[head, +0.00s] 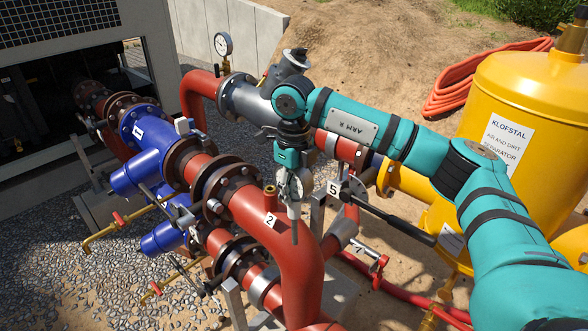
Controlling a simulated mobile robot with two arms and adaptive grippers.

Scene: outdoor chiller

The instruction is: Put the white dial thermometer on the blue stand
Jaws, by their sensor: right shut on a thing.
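My right gripper (292,172) comes down from the teal arm and is shut on the white dial thermometer (295,190). The dial is partly hidden by the fingers. Its thin grey stem (294,231) points straight down, in front of the red pipe with label 2 as I see it. I cannot tell how far the stem tip is from the pipe. I cannot make out a blue stand for certain; the clear blue parts are pipe fittings (150,140) at the left. My left gripper is not in view.
A red pipe (300,265) with a short upright stub (270,198) runs below the gripper. A black-handled lever (397,222) is close on the right. A gauge (223,45) stands at the back. A yellow separator tank (520,130) is at the right.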

